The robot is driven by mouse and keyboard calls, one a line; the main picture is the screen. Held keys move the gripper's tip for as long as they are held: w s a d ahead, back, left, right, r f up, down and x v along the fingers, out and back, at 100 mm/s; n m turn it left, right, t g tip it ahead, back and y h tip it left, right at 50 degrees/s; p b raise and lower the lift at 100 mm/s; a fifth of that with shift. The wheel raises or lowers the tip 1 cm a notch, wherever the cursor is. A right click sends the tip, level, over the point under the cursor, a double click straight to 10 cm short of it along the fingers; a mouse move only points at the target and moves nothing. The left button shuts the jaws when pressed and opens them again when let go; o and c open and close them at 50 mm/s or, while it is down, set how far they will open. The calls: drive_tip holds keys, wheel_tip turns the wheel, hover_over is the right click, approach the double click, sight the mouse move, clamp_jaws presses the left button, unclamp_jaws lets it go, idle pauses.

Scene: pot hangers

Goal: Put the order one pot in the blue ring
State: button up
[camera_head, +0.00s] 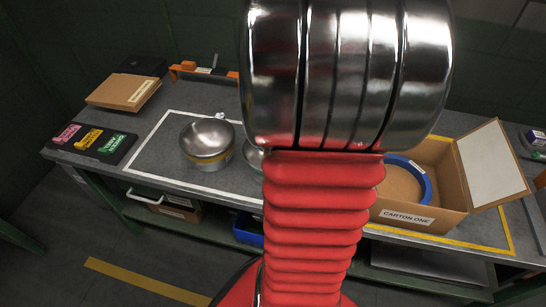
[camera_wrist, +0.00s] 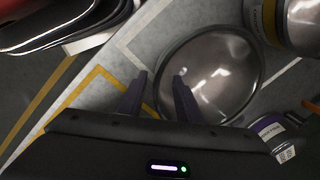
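A shiny metal pot (camera_wrist: 215,75) lies below my gripper (camera_wrist: 158,82) in the wrist view. My gripper is open, its two dark fingers apart with nothing between them, the right finger over the pot's edge. In the head view, a pot with a yellow band (camera_head: 205,158) stands on the bench, and another pot (camera_head: 253,158) shows beside it, mostly hidden by my arm. The yellow-banded pot also shows in the wrist view (camera_wrist: 298,22). The blue ring (camera_head: 423,180) sits in the open carton marked CARTON ONE (camera_head: 408,216).
A black board with pink, yellow and green labels (camera_head: 93,143) and a cardboard box (camera_head: 122,92) lie at the left. An orange tool (camera_head: 190,68) is at the back. A purple-labelled metal item (camera_wrist: 272,130) is right of the gripper. My arm blocks the bench's middle.

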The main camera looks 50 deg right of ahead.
drive_tip(key=shift+c, duration=0.4)
clamp_jaws()
idle(0.9)
